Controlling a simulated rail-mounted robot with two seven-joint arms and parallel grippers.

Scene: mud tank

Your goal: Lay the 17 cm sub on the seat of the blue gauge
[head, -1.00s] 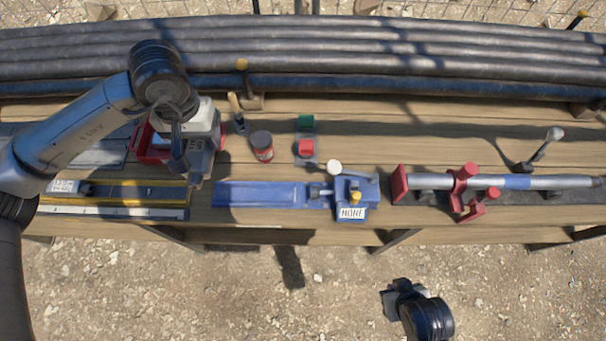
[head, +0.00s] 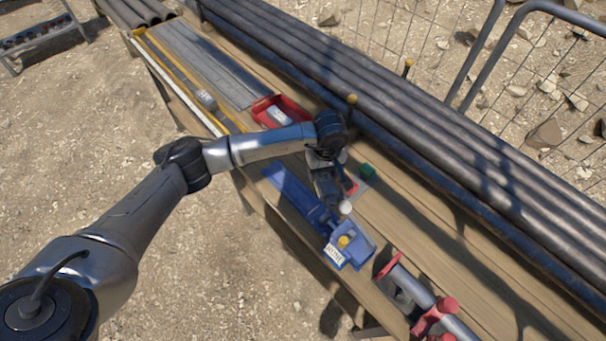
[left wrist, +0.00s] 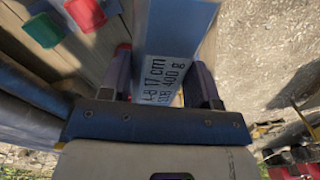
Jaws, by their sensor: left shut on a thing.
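My left gripper (head: 328,200) hangs over the bench beside the blue gauge, near the right end of its long blue seat (head: 289,187). The gauge's head block (head: 352,243) has a yellow knob, a white knob and a white label that seems to read NONE. A blue-grey surface extends beyond the label. The arm hides the sub in the head view, and contact with the seat cannot be told. My right gripper is not in view.
A red tray (head: 262,108) with a pale block lies behind my arm. A green block (head: 367,171) stands close beyond my gripper. A yellow-edged rack (head: 235,121) lies to the left, a red clamp (head: 436,318) to the right. Long pipes (head: 420,125) line the back.

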